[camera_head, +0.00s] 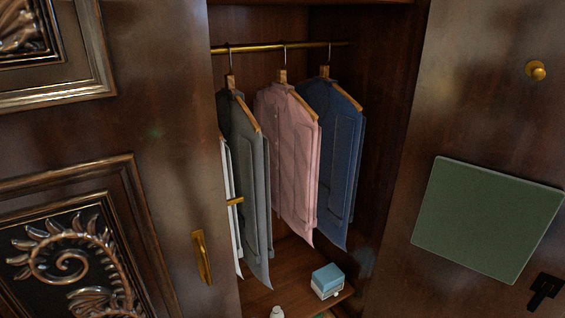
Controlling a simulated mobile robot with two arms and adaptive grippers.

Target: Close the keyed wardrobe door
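The wardrobe stands open. At the left is a dark wooden door (178,150) with carved panels. It has a long brass plate or handle (203,257) near its edge. A small brass piece (235,201), possibly a key or latch part, shows just beyond that edge; I cannot tell what it is fixed to. At the right is a plainer dark door or panel (430,130) with a round brass knob (537,70). I cannot tell for certain which door is the keyed one.
A grey garment (253,180), a pink shirt (288,160) and a blue shirt (335,150) hang from a brass rail (262,47). A blue-topped box (328,280) sits on the wardrobe floor. A green board (487,218) and a small black object (544,289) are at the right.

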